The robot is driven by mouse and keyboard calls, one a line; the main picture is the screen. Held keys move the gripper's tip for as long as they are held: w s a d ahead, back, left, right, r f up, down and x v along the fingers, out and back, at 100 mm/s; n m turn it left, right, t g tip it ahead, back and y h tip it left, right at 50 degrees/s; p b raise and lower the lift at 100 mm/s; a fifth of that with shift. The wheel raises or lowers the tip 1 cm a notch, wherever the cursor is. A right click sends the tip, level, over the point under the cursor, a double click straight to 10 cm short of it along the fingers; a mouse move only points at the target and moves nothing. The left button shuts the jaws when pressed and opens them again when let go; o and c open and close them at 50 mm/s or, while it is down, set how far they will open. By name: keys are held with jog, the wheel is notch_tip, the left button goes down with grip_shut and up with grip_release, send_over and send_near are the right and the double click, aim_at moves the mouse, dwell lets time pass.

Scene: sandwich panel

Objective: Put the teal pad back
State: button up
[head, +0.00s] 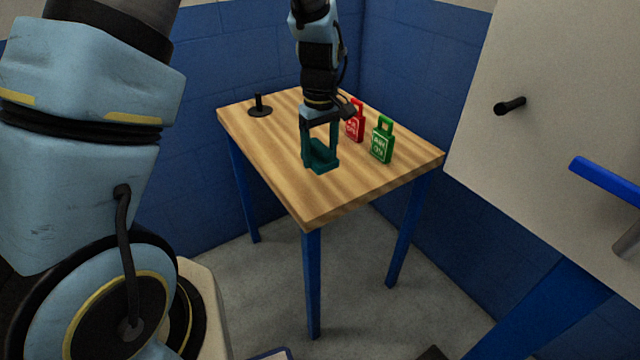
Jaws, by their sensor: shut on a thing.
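My gripper points down over the middle of the wooden table (300,205) and is shut on the pad. The pad is at or just above the table top; I cannot tell if it touches. The fingers and the arm's end hide part of the pad and of the table behind it.
A red tag (355,128) and a green tag (382,145), both with handles, stand right of my gripper. A black peg on a round base (259,110) stands at the table's back left. A pale panel (560,110) with a black peg (508,106) and blue bar (606,182) is at right.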

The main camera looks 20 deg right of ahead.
aim_at(320, 145)
notch_tip(320, 145, down, 7)
jog(key=shift+f+p, duration=0.2)
jog(key=shift+p, duration=0.4)
jog(key=shift+f, duration=0.1)
jog(key=o, duration=1.4)
notch_tip(320, 145, up, 12)
jog(key=shift+r+b, duration=0.1)
jog(key=shift+b, duration=1.15)
jog(key=s+a+r+m, duration=0.1)
jog(key=a, duration=0.9)
jog(key=s+a+r+m+t, duration=0.1)
jog(key=a, duration=0.9)
jog(key=s+a+r+m, duration=0.1)
jog(key=a+r, duration=0.1)
jog(key=a, duration=0.8)
jog(key=shift+s+a+t, duration=0.1)
jog(key=shift+s+t, duration=0.2)
jog(key=shift+s, duration=0.1)
